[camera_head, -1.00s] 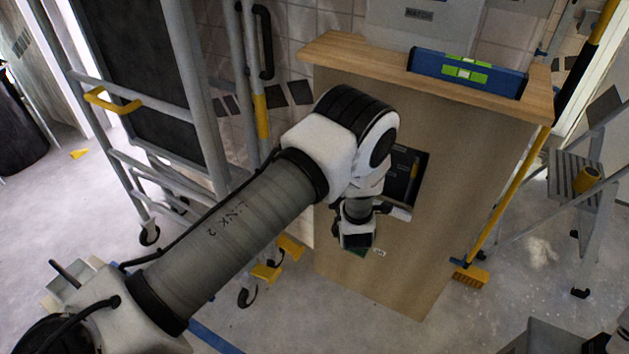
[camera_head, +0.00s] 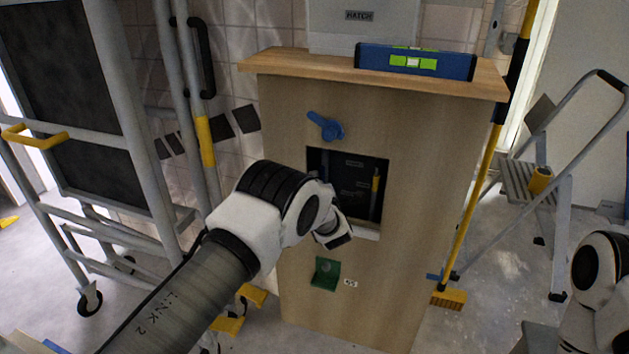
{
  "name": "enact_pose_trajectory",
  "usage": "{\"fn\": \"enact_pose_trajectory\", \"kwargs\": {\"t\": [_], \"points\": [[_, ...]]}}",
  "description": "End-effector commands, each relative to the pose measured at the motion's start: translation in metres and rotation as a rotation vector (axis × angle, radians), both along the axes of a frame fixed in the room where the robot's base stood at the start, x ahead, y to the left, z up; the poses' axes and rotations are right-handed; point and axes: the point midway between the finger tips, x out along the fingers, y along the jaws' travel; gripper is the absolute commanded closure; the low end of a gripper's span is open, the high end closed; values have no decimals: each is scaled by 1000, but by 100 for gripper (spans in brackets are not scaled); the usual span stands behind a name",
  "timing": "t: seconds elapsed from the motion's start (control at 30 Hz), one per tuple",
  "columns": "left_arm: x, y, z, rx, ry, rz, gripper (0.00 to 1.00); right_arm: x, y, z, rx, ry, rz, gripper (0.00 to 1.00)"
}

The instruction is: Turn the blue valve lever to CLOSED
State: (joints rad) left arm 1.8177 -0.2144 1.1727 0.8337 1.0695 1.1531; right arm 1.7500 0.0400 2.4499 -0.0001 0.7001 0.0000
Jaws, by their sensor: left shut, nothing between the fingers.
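The blue valve lever (camera_head: 326,126) is on the front of the wooden cabinet (camera_head: 430,180), above a square opening. Its handle points up and to the left from a round hub on the right. My left gripper (camera_head: 342,238) is shut and empty, in front of the lower edge of the opening. It is below the lever and apart from it; its fingers show only small and partly hidden by the wrist. Part of my right arm shows at the right edge, but its gripper is out of view. No CLOSED label is readable.
The dark opening (camera_head: 348,180) holds small labelled parts. A green bracket (camera_head: 325,273) sits low on the front. A blue spirit level (camera_head: 415,62) lies on the top. A grey wheeled frame (camera_head: 120,120) stands left; a broom (camera_head: 449,298) and stepladder (camera_head: 530,185) stand right.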

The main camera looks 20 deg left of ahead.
Motion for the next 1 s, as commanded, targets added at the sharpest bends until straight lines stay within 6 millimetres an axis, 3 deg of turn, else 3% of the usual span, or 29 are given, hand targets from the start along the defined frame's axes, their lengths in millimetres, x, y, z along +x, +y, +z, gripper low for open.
{"fn": "enact_pose_trajectory", "kwargs": {"t": [1.0], "points": [[5,7,-1,110,-3,-1,100,0,0,-14,0,0,0,60]]}}
